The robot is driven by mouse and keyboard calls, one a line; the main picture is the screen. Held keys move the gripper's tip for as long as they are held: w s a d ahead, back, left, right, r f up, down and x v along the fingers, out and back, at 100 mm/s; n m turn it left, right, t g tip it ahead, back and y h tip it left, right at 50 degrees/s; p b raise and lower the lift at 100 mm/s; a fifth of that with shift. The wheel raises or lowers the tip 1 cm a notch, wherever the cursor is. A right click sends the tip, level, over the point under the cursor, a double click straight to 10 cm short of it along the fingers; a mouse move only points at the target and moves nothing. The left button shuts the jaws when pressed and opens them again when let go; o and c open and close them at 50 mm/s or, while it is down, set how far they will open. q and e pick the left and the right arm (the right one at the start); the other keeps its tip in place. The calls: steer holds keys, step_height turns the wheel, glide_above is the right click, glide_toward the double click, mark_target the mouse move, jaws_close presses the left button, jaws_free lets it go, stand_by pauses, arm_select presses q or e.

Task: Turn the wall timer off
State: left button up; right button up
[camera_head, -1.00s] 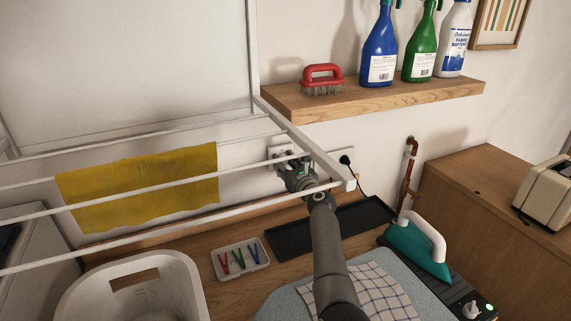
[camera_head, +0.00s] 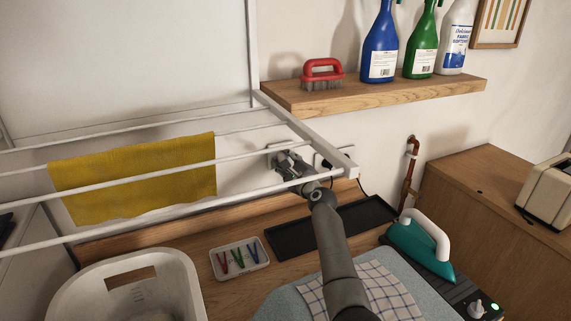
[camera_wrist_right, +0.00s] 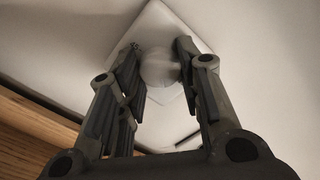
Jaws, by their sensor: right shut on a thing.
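The wall timer (camera_head: 272,149) is a white plate on the wall behind the drying rack, mostly hidden by my right gripper in the head view. In the right wrist view the timer's plate (camera_wrist_right: 160,28) shows tilted, with a round white knob (camera_wrist_right: 160,68) at its middle. My right gripper (camera_head: 284,160) reaches the timer under the rack bars. In the right wrist view its two fingers (camera_wrist_right: 160,75) stand on either side of the knob and are shut on it. Any marks on the knob are too blurred to read. My left gripper is not in view.
The white drying rack (camera_head: 310,140) with a yellow cloth (camera_head: 130,180) hangs close around my right arm. A shelf (camera_head: 380,97) with bottles and a red brush is above. Below are a black tray (camera_head: 345,227), a peg tray (camera_head: 240,262) and an iron (camera_head: 420,245).

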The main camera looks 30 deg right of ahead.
steer(key=n+b, duration=0.1)
steer(key=n, duration=0.5)
steer(key=shift+f+n+b, duration=0.15)
steer(key=shift+n+b, duration=0.15)
steer(key=shift+b, duration=0.05)
steer(key=n+b, duration=0.1)
steer(key=n, duration=1.1)
steer(key=shift+n+b, duration=0.4)
steer(key=n, duration=0.5)
steer(key=shift+n, duration=0.7)
steer(key=o, duration=1.1)
steer(key=shift+r, duration=0.25)
